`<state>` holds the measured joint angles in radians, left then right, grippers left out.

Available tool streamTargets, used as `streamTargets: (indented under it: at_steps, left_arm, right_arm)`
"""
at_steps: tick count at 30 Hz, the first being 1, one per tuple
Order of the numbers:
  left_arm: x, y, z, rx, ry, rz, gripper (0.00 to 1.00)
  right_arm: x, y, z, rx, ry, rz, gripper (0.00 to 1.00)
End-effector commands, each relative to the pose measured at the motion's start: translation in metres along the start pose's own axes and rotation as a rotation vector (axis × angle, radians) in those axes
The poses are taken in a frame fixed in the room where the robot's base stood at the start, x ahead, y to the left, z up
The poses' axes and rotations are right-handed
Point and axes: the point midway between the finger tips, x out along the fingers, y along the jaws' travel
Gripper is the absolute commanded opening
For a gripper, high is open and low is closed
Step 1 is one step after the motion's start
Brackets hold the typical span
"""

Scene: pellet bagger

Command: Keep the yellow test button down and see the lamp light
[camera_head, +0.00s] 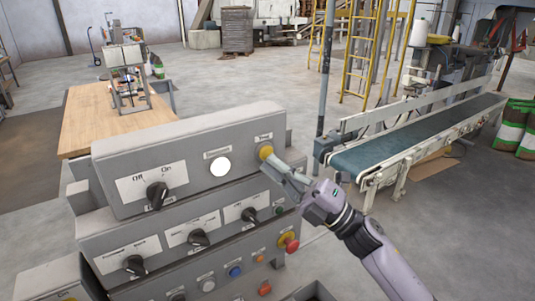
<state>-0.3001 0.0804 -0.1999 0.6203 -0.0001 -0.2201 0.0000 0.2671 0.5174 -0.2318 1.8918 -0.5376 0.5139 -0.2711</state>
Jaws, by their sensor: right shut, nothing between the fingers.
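The yellow test button (265,150) is at the right end of the top grey panel (190,140). My right gripper (272,161) comes in from the lower right, shut and empty, with its fingertips at the button's lower right edge. They appear to touch it and cover part of it; how far the button is pressed cannot be told. The round lamp (220,166) left of the button shows bright, even white, as if lit. My left gripper is not in view.
A black Off/On knob (157,194) sits left of the lamp. Lower panels carry more knobs and a red mushroom button (289,243) below my gripper. A conveyor (400,148) stands behind to the right, a wooden table (95,115) behind to the left.

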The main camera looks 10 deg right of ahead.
Motion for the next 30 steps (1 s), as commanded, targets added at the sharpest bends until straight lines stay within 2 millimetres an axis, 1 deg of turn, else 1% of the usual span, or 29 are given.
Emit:
streamTargets:
  at_steps: [4, 30]
  left_arm:
    - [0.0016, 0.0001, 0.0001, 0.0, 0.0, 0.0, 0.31]
    - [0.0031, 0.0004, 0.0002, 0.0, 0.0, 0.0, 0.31]
  right_arm:
    - [0.0032, -0.0022, 0.0019, 0.0, 0.001, 0.001, 0.0]
    - [0.0073, -0.0053, 0.0054, 0.0, -0.001, 0.0, 0.0]
